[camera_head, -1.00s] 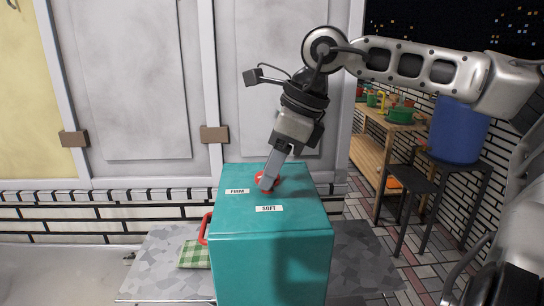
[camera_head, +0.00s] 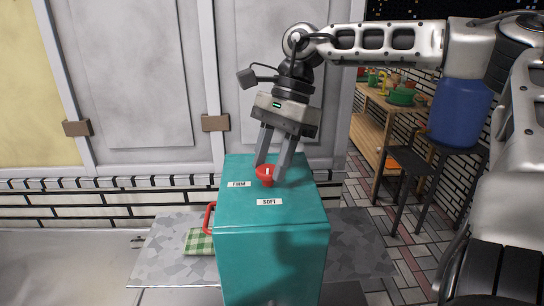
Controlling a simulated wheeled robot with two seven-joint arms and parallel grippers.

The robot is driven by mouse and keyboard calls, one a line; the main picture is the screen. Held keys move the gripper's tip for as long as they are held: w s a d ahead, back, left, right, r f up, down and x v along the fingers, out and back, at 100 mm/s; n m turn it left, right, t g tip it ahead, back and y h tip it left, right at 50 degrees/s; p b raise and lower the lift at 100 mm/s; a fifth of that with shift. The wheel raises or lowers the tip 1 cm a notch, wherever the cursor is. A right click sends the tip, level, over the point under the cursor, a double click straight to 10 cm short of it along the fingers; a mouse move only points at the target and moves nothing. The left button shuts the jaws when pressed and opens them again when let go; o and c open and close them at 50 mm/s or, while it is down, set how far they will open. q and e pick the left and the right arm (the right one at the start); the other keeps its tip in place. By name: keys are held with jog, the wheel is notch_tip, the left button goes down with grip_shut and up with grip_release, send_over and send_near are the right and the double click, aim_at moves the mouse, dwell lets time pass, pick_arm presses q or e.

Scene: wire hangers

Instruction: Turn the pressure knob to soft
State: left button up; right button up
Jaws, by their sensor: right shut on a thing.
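A teal box (camera_head: 270,250) stands in front of me with a red pressure knob (camera_head: 266,177) on its top. A small pale mark shows on the knob, but I cannot tell exactly which way it points. A white FIRM label (camera_head: 238,184) lies to the left of the knob, and a white SOFT label (camera_head: 269,202) lies on its near side. My right gripper (camera_head: 269,172) reaches down from above, with one finger on each side of the knob, shut on it. My left gripper is not in view.
A red handle (camera_head: 208,217) sticks out from the box's left side. A green checked cloth (camera_head: 198,241) lies beside it on the grey patterned table top (camera_head: 160,255).

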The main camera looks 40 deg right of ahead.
jog(key=shift+n, duration=0.5)
jog(key=o, duration=1)
jog(key=shift+c, duration=0.2)
jog(key=v, duration=1.6)
jog(key=shift+w, duration=0.35)
jog(key=shift+a, duration=0.15)
